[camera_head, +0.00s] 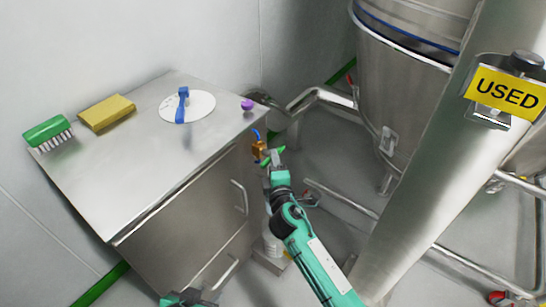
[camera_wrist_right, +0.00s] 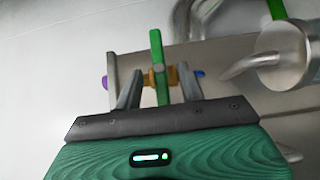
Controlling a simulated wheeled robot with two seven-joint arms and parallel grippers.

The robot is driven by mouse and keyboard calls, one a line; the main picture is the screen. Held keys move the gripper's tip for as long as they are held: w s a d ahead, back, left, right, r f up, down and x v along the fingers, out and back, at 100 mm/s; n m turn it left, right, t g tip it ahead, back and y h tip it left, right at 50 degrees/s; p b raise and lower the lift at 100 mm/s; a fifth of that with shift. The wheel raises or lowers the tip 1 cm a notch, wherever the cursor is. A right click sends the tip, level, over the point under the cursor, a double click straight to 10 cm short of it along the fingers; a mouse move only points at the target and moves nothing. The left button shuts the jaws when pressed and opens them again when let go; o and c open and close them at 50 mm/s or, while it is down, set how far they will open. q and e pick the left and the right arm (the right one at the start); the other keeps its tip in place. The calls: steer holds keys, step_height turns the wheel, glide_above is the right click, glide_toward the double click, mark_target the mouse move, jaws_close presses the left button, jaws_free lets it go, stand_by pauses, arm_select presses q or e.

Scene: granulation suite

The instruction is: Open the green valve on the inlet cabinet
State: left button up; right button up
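The green valve has a flat green handle (camera_wrist_right: 159,62) on a brass body (camera_wrist_right: 152,78); its brass body also shows in the head view (camera_head: 258,150) at the right side of the steel inlet cabinet (camera_head: 190,215). My right gripper (camera_head: 271,160) is at the valve. In the right wrist view its two fingers (camera_wrist_right: 158,88) stand apart, with the green handle upright between them and gaps visible on both sides. My left gripper (camera_head: 188,298) shows only partly at the bottom edge of the head view, in front of the cabinet; its fingers are not clear.
Steel pipes (camera_head: 325,97) and a large vessel (camera_head: 400,80) stand right of the valve.

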mark_target(269, 154)
arm_select(q)
steer(key=shift+w+d+t, duration=0.3)
steer(key=shift+d+t, duration=0.05)
steer(key=shift+t, duration=0.05)
arm_select(e)
steer(key=shift+w+a, duration=0.2)
steer(key=shift+w, duration=1.35)
jaws_close()
arm_select(q)
steer(key=shift+f, duration=0.1)
